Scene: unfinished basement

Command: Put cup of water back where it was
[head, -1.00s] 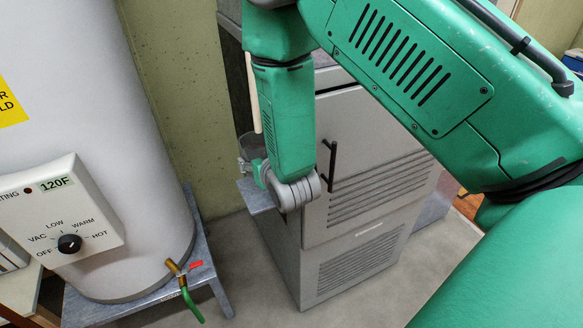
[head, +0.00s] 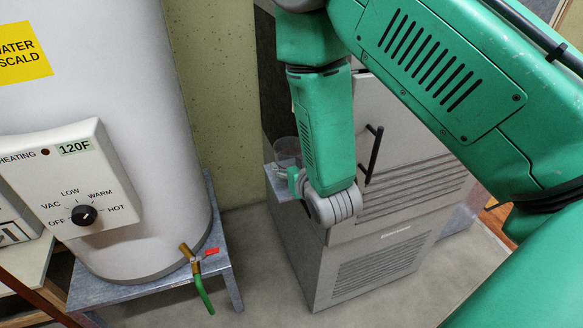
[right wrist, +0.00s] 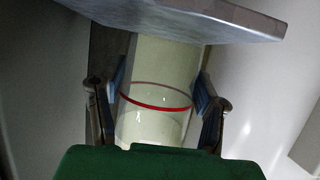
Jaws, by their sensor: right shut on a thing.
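A clear cup (head: 287,150) shows in the head view just above the wrist of my right arm, at the left side of the grey cabinet. In the right wrist view the cup (right wrist: 155,105), with a red line around it, sits between the two fingers of my right gripper (right wrist: 156,108). The gripper is shut on it. In the head view my right gripper (head: 294,176) is partly hidden by my green forearm. A grey shelf (head: 281,187) juts from the cabinet's left side, close to the cup. I cannot tell whether they touch. My left gripper is out of view.
The grey cabinet (head: 345,265) with a black handle stands behind my arm. A white water heater (head: 120,100) on a metal stand (head: 222,240) fills the left, with a brass valve and green hose low in front. Bare floor (head: 260,275) lies between them.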

